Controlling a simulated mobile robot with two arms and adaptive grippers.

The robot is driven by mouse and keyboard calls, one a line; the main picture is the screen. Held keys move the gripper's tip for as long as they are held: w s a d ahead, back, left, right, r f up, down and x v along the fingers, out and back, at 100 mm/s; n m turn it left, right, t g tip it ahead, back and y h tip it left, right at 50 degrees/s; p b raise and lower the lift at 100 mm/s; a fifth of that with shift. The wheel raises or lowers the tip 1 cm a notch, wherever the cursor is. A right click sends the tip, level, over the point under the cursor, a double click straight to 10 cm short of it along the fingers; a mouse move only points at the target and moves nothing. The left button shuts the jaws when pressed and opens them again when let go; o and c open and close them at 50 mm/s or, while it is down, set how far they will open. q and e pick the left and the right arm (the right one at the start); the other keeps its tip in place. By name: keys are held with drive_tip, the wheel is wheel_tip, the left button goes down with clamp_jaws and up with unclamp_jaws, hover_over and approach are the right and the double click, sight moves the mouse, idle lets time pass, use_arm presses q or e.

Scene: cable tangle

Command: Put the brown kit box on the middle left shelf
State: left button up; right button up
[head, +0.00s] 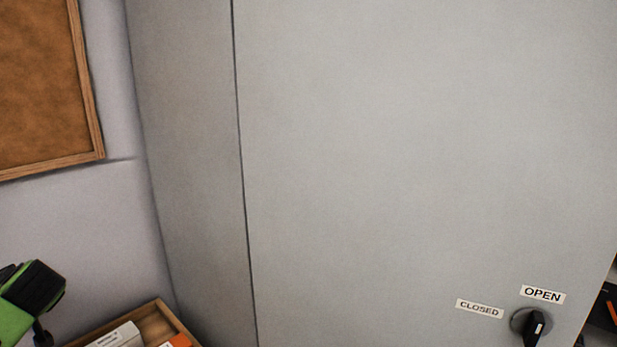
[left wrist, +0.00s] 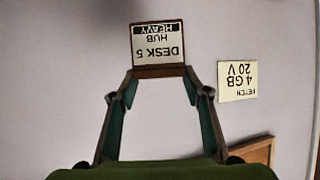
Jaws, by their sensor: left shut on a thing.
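My left gripper (left wrist: 159,76) is shut on a small brown-edged box (left wrist: 159,46) in the left wrist view, apparently the brown kit box. Its pale label reads "DESK 5 HUB HEAVY", upside down in this view. The two fingers grip the box at its near end, one on each side. In the head view only a green and black part of my left arm shows at the lower left, and the held box is not seen there. The middle left shelf cannot be made out in either view. My right gripper is out of view.
A large grey cabinet (head: 420,150) fills the head view, its knob (head: 533,322) beside OPEN and CLOSED labels. A wooden tray (head: 167,309) holding white and orange boxes stands at lower left. A corkboard (head: 40,90) hangs left. A note (left wrist: 238,81) reads "FETCH 4 GB 20 V".

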use_arm(q)
drive_tip(key=s+d+f+m+t+h, duration=0.2)
drive_tip(key=d+f+m+t+h, duration=0.55)
drive_tip(key=d+f+m, duration=0.35)
drive_tip(key=s+d+r+m+g+h, duration=0.1)
drive_tip(key=s+d+m+h, duration=0.2)
drive_tip(key=d, duration=0.7)
drive_tip(key=s+d+r+m+g+h, duration=0.2)
drive_tip(key=s+d+m+h, duration=0.2)
drive_tip(key=d, duration=0.6)
drive_tip(key=s+d+r+m+g+h, duration=0.1)
drive_tip(key=s+d+m+h, duration=0.3)
drive_tip(key=d, duration=0.6)
drive_tip(key=shift+d+r+m+g+h+b, duration=0.3)
drive_tip(key=shift+d+m+g+h+b, duration=0.25)
drive_tip(key=shift+m+h, duration=0.65)
drive_tip(key=shift+a, duration=0.2)
drive_tip(key=shift+r, duration=0.15)
drive_tip(key=shift+d, duration=0.15)
